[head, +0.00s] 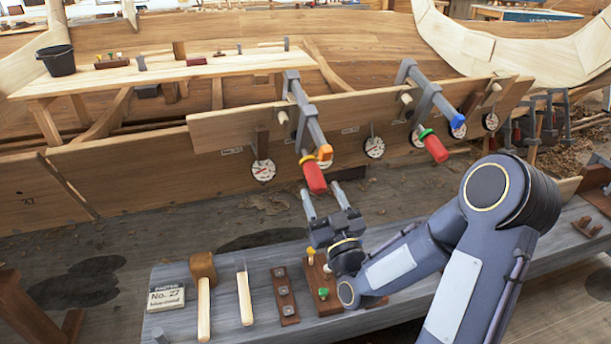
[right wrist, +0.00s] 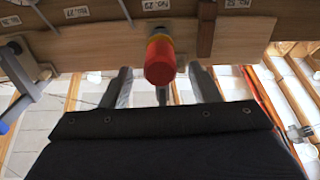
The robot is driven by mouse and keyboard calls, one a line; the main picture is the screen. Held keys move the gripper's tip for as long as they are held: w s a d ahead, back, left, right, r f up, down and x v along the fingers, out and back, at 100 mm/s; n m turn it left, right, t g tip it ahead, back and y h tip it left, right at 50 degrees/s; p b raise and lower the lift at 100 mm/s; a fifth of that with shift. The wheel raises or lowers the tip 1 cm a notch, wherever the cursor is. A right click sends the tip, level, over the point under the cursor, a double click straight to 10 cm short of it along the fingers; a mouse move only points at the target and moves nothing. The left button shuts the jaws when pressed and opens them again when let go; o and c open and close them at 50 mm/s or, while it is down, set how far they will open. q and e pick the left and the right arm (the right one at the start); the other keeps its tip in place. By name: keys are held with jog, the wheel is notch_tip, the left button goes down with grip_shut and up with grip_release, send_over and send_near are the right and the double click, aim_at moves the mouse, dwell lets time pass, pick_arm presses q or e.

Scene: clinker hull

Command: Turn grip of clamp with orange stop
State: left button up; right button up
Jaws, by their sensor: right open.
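The clamp with the orange stop (head: 325,152) is fixed over the plank edge, its grey bar sloping down toward me. Its red grip (head: 313,177) with a yellow collar hangs at the lower end. The red grip also shows in the right wrist view (right wrist: 160,62), near the middle, just beyond the fingers. My right gripper (head: 324,198) is open and empty, just below the red grip, its fingers pointing up toward it. In the right wrist view its fingers (right wrist: 163,88) stand to either side below the grip, apparently not touching it. My left gripper is not in view.
A second clamp with a blue stop (head: 457,121) and red grip (head: 434,147) is to the right. Round dials (head: 263,170) hang along the planks. A black bucket (head: 57,60) stands at upper left.

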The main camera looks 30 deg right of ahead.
aim_at(315, 178)
jog(key=x, duration=0.5)
jog(key=shift+w+p, duration=0.1)
jog(key=shift+p, duration=0.2)
jog(key=c, duration=1)
